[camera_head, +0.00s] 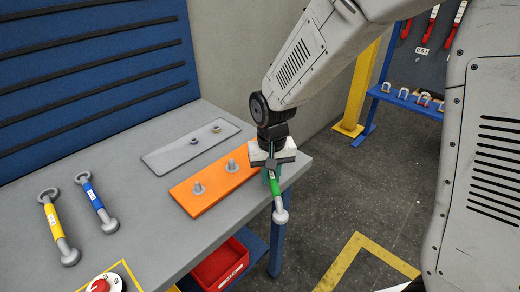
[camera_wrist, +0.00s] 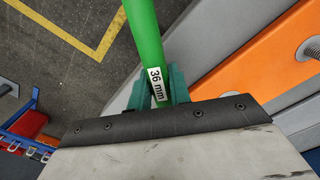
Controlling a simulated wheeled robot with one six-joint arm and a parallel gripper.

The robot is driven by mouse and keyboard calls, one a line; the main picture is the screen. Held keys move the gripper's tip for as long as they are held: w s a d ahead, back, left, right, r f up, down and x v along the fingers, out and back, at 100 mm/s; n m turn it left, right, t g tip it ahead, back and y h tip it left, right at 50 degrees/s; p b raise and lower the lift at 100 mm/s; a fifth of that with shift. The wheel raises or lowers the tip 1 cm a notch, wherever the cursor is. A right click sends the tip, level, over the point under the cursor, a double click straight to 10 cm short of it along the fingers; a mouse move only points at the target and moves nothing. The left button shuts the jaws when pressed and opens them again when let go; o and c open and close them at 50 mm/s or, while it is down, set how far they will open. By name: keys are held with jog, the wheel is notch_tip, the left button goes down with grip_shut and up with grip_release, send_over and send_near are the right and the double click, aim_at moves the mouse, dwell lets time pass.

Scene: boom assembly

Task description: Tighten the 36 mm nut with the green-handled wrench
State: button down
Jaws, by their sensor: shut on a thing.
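My gripper (camera_head: 271,168) is shut on the green-handled wrench (camera_head: 277,200), beyond the right edge of the bench. In the wrist view, the teal fingers (camera_wrist: 162,88) are around the green handle (camera_wrist: 146,38), next to its "36 mm" label. One grey wrench end (camera_head: 281,216) hangs below the gripper; the other end is hidden. The orange plate (camera_head: 207,204) lies on the bench, left of the gripper, with two upright bolts or nuts, a left one (camera_head: 198,188) and a right one (camera_head: 232,166). The wrench is apart from both. I cannot tell which is 36 mm.
The grey bench (camera_head: 135,247) holds a grey plate (camera_head: 165,160) with small nuts, a yellow wrench (camera_head: 53,221), a blue wrench (camera_head: 94,196) and a red button (camera_head: 100,285). A red bin (camera_head: 220,264) sits below. A blue rack (camera_head: 410,103) stands behind; floor at right is clear.

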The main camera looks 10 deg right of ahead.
jog(key=shift+r, duration=0.1)
jog(key=shift+r, duration=3.15)
